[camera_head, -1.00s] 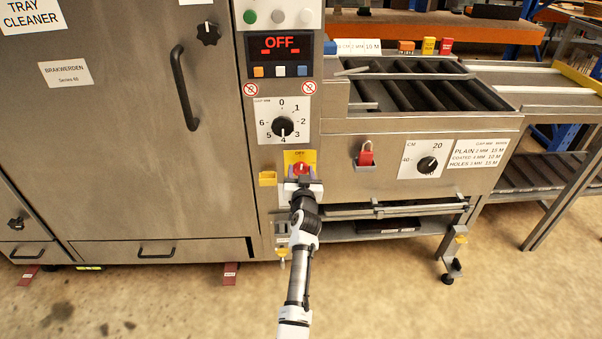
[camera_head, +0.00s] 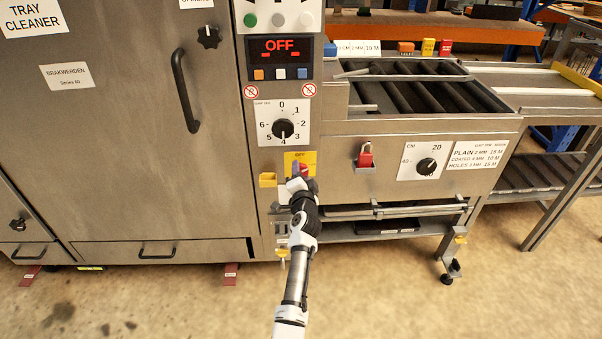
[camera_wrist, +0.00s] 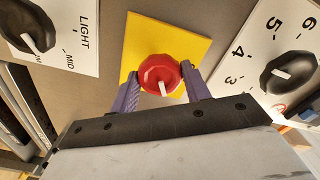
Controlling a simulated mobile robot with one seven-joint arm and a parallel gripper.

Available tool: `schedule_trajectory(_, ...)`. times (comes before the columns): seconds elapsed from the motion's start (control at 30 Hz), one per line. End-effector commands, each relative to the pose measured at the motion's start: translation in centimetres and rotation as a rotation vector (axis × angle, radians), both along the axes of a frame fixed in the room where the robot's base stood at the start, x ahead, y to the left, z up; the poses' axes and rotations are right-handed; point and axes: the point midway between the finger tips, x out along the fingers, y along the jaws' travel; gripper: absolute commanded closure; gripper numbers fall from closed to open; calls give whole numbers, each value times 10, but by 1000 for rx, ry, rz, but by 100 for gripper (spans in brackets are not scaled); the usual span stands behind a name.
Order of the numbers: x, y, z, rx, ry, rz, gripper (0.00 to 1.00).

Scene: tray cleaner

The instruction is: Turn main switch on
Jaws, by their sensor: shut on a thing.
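The main switch is a red rotary knob (camera_wrist: 160,75) on a yellow plate (camera_wrist: 191,42), seen close up in the wrist view. A white mark shows on the knob's face. In the head view the yellow plate (camera_head: 293,158) sits below the black numbered dial, and my gripper covers much of the knob (camera_head: 304,169). My gripper (camera_wrist: 161,84) has its two purple fingers on either side of the knob and is shut on it. In the head view my gripper (camera_head: 297,178) is tilted. The display (camera_head: 280,46) above reads OFF in red.
A black numbered dial (camera_head: 283,128) is just above the switch. A small yellow holder (camera_head: 267,179) sits left of the plate. The cabinet door has a black handle (camera_head: 184,90). The floor in front is open.

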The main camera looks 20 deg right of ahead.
Motion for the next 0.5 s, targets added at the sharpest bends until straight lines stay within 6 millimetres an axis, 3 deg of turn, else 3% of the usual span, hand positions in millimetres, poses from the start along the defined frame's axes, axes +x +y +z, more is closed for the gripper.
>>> schedule_trajectory(0.5, 0, 0, 0, 397, -113, 0, 76)
